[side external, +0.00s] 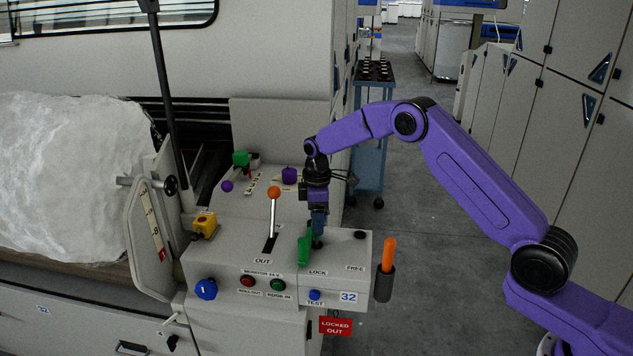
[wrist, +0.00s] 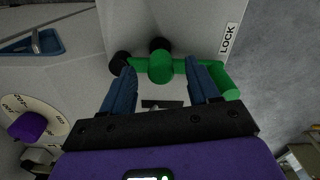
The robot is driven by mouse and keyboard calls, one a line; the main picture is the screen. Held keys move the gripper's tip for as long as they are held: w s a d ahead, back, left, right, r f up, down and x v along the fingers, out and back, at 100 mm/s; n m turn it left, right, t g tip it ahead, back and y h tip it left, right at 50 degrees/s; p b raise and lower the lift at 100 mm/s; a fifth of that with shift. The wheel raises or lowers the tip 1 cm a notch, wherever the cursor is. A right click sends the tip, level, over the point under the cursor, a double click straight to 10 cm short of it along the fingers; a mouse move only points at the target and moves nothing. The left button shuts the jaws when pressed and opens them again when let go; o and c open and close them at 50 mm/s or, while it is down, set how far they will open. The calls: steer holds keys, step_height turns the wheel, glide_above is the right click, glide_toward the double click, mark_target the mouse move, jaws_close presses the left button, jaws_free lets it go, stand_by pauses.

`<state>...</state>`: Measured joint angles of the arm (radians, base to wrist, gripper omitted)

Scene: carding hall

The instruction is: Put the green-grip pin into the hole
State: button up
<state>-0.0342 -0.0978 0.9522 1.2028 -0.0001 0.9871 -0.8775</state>
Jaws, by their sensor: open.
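The green-grip pin (side external: 304,249) is at the panel's LOCK label, with its green handle showing; its shaft is hidden. In the wrist view its green T-shaped grip (wrist: 160,69) lies crosswise, with its round middle between my blue fingertips. My gripper (side external: 318,232) points down over it and is open; in the wrist view its fingers (wrist: 160,73) stand either side of that middle. I cannot tell whether they touch it. A dark round spot (side external: 360,234) sits above the FREE label; whether it is an open hole is unclear. Dark round shapes lie beside the grip in the wrist view.
An orange-topped lever (side external: 274,192) stands left of my gripper. An orange handle (side external: 388,254) stands in a black holder at the panel's right. A yellow box (side external: 205,225) and a purple knob (side external: 289,175) are on the console. A red LOCKED OUT tag (side external: 335,326) hangs below.

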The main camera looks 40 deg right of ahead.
step_height(320, 180, up, 14)
steer(key=shift+f, duration=0.15)
steer(key=shift+a, duration=0.1)
stand_by(0.3)
steer(key=s+a+r, duration=0.2)
steer(key=s+a, duration=0.2)
steer(key=s, duration=0.6)
steer(key=s+a+r, duration=0.1)
steer(key=s+a, duration=0.3)
steer(key=s, duration=0.6)
steer(key=s+d+f, duration=0.1)
steer(key=s+d, duration=0.2)
steer(key=s, duration=0.5)
steer(key=s+d+f, duration=0.1)
steer(key=s+d, duration=0.2)
steer(key=s, duration=0.6)
steer(key=s+d+f+n, duration=0.1)
steer(key=s+d, duration=0.2)
steer(key=s, duration=0.5)
steer(key=shift+s+d+f, duration=0.35)
steer(key=shift+d+f, duration=0.05)
